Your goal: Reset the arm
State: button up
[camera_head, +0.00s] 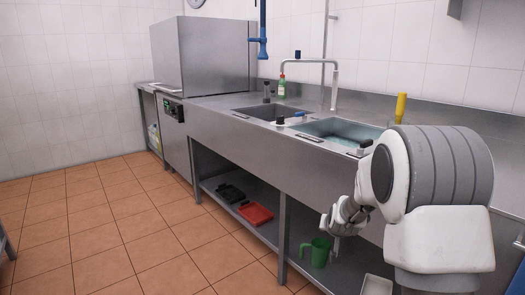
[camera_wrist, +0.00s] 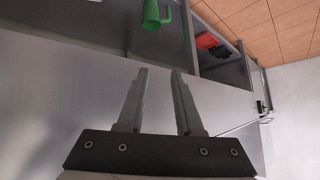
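My gripper (camera_wrist: 158,98) shows in the wrist view with its two fingers apart and nothing between them. It is in front of a plain grey metal surface of the sink unit. In the head view my white and grey arm is at the right, in front of the sink counter, with its end low and partly hidden by the arm itself. The fingertips cannot be made out clearly there.
The steel counter (camera_head: 230,122) has two basins, one with water (camera_head: 340,130). A green mug (camera_head: 320,251), red tray (camera_head: 255,213) and black tray (camera_head: 230,192) sit on the lower shelf. The mug also shows in the wrist view (camera_wrist: 152,14). The tiled floor at left is clear.

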jog(key=s+a+r+n+g+y, duration=0.1)
jog(key=s+a+r, duration=0.1)
jog(key=s+r, duration=0.6)
jog(key=s+a+r+n+g, duration=0.1)
jog(key=s+a+r, duration=0.2)
jog(key=s+r, duration=0.5)
jog(key=s+n+g, duration=0.1)
jog(key=s+g, duration=0.1)
jog(key=s, duration=2.1)
notch_tip(320, 180, up, 27)
jog(key=p, duration=2.8)
jog(key=shift+a+p, duration=0.3)
jog(key=shift+a, duration=0.15)
